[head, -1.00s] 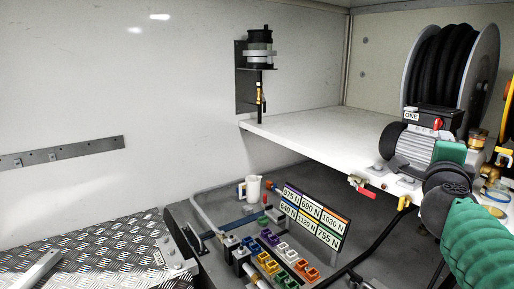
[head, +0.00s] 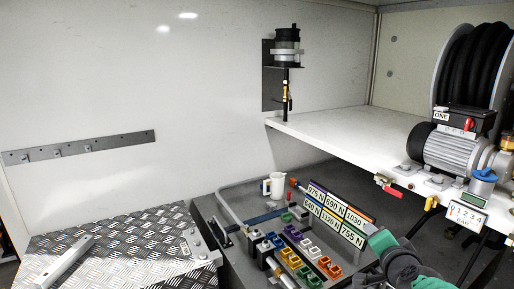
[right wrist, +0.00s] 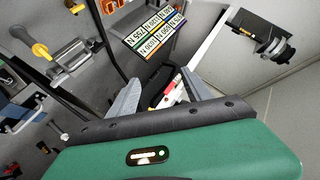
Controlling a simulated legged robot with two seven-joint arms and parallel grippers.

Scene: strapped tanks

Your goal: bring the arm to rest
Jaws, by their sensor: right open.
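My right arm (head: 402,262), green and dark grey, comes in at the lower right of the head view, in front of the right end of the label board (head: 338,216). In the right wrist view my right gripper (right wrist: 160,94) has its two grey fingers spread apart, with nothing held between them. The label board (right wrist: 155,36) shows upside down beyond the fingers. My left gripper is in neither view.
A white shelf (head: 345,138) carries a motor pump (head: 455,150) and a hose reel (head: 478,65). Below are coloured blocks (head: 300,248) and a white mug (head: 274,186). A strapped tank (head: 286,48) hangs on the wall.

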